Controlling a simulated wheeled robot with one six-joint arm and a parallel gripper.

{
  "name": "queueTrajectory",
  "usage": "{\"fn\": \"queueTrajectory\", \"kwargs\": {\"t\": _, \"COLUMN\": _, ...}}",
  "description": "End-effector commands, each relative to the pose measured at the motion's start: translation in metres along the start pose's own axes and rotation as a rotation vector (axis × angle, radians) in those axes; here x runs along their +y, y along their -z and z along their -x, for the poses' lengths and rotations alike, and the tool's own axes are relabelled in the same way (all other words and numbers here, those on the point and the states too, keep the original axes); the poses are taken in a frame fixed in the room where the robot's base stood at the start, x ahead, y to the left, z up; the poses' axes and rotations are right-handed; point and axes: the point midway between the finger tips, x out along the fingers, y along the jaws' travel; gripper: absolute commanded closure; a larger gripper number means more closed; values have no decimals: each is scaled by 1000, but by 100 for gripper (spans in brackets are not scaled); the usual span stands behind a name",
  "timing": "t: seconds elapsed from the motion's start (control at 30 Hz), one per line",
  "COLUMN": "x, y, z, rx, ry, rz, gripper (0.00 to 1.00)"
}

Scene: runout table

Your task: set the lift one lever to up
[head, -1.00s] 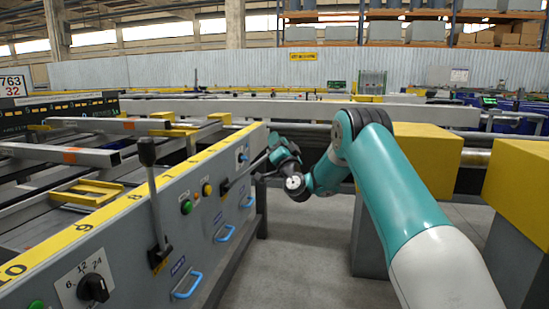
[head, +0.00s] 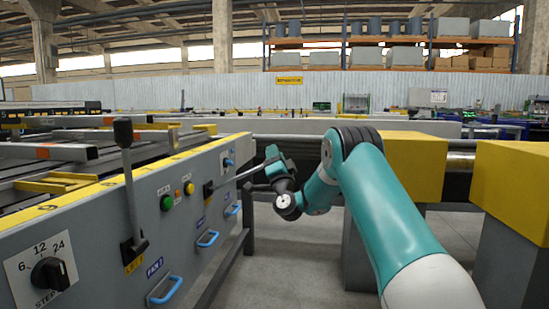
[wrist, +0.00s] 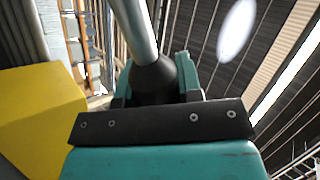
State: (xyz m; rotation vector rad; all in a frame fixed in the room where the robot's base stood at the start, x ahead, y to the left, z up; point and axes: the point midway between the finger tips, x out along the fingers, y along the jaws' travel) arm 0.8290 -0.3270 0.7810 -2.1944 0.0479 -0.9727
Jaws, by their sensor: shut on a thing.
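A lever (head: 236,179) comes out of a black slot on the grey panel and slants up to the right. My gripper (head: 268,165) is shut on its end. In the wrist view, the black knob (wrist: 152,76) sits between my gripper's fingers (wrist: 155,92), with its grey rod (wrist: 136,25) running up the picture. A second lever (head: 128,185) with a black knob stands nearly upright, nearer on the same panel, and is untouched. The yellow label below it is too small to read surely. The held lever's label is not readable.
The panel (head: 75,235) also carries a rotary selector (head: 48,272), a green button (head: 167,202), a yellow button (head: 189,188) and blue handles (head: 165,289). Yellow blocks (head: 415,165) stand to the right of my arm. Open floor (head: 300,255) lies between.

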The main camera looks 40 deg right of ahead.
Motion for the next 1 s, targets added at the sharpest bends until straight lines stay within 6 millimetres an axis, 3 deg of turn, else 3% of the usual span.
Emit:
{"fn": "queueTrajectory", "kwargs": {"t": 0.13, "x": 1, "y": 0, "z": 1, "rx": -1, "ry": -2, "rz": 2, "gripper": 100}}
{"fn": "queueTrajectory", "kwargs": {"t": 0.17, "x": 1, "y": 0, "z": 0, "rx": -1, "ry": -2, "rz": 2, "gripper": 60}}
{"fn": "queueTrajectory", "kwargs": {"t": 0.23, "x": 1, "y": 0, "z": 0, "rx": -1, "ry": -2, "rz": 2, "gripper": 44}}
{"fn": "queueTrajectory", "kwargs": {"t": 0.27, "x": 1, "y": 0, "z": 0, "rx": -1, "ry": -2, "rz": 2, "gripper": 41}}
{"fn": "queueTrajectory", "kwargs": {"t": 0.67, "x": 2, "y": -2, "z": 6, "rx": -1, "ry": 1, "rz": 1, "gripper": 41}}
{"fn": "queueTrajectory", "kwargs": {"t": 1.0, "x": 6, "y": -4, "z": 42, "rx": 0, "ry": 1, "rz": 1, "gripper": 41}}
